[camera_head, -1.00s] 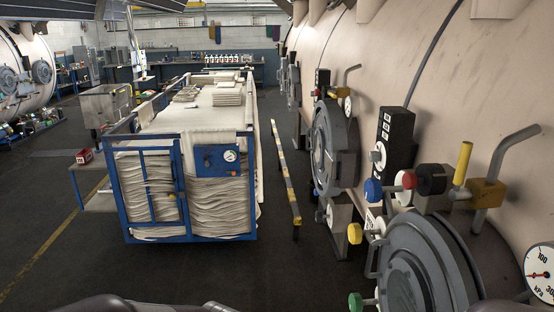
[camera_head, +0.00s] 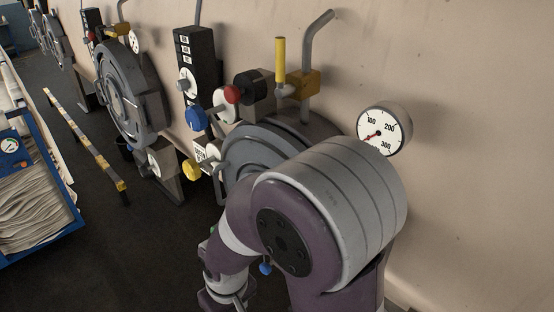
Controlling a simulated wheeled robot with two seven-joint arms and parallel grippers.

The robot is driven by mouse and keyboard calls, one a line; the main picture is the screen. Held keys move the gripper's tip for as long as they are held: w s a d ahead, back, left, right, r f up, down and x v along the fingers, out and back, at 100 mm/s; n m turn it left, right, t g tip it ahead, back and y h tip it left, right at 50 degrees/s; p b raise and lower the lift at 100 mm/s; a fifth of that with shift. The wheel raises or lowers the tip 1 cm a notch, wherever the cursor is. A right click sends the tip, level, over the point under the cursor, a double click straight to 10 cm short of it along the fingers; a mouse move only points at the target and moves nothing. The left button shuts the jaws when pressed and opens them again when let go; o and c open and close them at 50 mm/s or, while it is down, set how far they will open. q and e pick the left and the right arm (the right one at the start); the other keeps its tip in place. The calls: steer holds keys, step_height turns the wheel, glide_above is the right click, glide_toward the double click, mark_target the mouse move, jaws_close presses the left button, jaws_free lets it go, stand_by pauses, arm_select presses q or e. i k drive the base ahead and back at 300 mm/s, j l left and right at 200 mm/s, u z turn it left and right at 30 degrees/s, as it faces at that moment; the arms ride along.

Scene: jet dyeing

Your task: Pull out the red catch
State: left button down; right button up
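No gripper fingers show there. My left gripper is out of view. No gripper touches the red knob in view.
Near the red knob are a blue knob (camera_head: 196,118), a yellow knob (camera_head: 191,170), a yellow upright handle (camera_head: 280,60) and a bent grey pipe (camera_head: 307,50). A pressure gauge (camera_head: 384,129) is at right. A yellow-black floor barrier (camera_head: 90,145) and blue cart (camera_head: 62,180) stand left.

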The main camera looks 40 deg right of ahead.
mark_target(232, 95)
steer(key=i+j+z, duration=0.15)
steer(key=z, duration=0.3)
steer(key=i+j+z, duration=0.1)
steer(key=j+z, duration=0.2)
steer(key=z, duration=0.15)
steer(key=j+z, duration=0.25)
steer(key=z, duration=0.25)
steer(key=j+z, duration=0.45)
steer(key=l+z, duration=0.1)
steer(key=z, duration=0.4)
